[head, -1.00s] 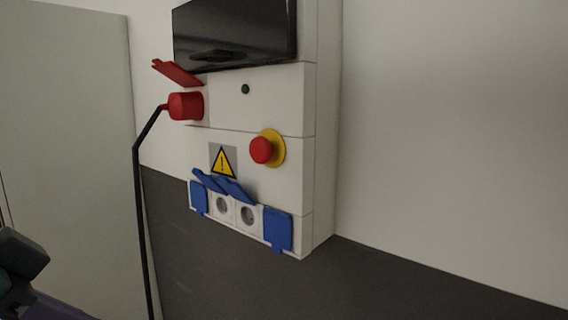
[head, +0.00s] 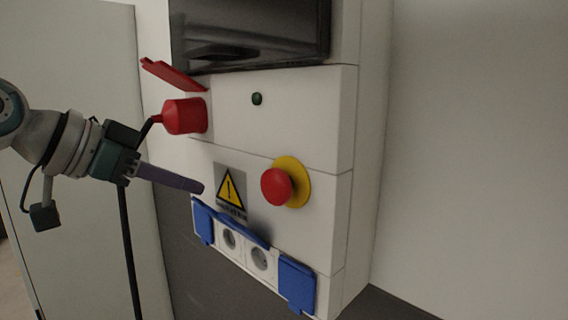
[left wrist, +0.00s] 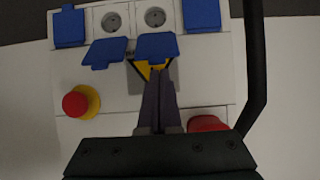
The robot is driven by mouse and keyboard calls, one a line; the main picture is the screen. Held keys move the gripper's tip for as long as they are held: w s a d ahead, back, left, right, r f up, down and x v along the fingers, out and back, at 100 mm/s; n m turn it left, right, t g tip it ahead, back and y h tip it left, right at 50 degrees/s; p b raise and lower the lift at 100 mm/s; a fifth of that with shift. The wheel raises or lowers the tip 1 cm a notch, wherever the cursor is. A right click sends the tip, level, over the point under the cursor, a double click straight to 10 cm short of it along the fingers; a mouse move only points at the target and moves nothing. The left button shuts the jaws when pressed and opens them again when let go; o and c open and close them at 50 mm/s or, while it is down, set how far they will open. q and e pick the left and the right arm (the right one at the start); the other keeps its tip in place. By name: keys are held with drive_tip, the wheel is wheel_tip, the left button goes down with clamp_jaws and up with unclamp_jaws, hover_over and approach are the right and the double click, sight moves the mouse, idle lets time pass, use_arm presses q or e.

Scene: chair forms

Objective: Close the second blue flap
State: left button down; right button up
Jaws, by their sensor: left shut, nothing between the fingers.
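A row of blue flaps runs along the bottom of the white wall box. In the head view, the leftmost flap (head: 203,222) and rightmost flap (head: 297,284) hang closed. The two middle flaps stand open above their sockets and appear nearly edge-on. The left wrist view, upside down, shows these open flaps: the second from the left (left wrist: 157,47) and the third (left wrist: 104,53). My left gripper (head: 199,187) is shut and empty, pointing at the box just above the left end of the row. Its fingers (left wrist: 158,78) line up with the second flap. My right gripper is out of view.
A red plug (head: 184,116) with a black cable sits above the gripper, under a raised red lid (head: 173,74). A red emergency button (head: 277,187) on a yellow base and a warning sign (head: 231,188) are on the box. Two sockets (head: 261,258) are uncovered.

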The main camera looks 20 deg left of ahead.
use_arm(q)
drive_tip(key=shift+w+d+f, duration=0.25)
drive_tip(key=shift+w+f, duration=0.15)
drive_tip(key=shift+w, duration=0.15)
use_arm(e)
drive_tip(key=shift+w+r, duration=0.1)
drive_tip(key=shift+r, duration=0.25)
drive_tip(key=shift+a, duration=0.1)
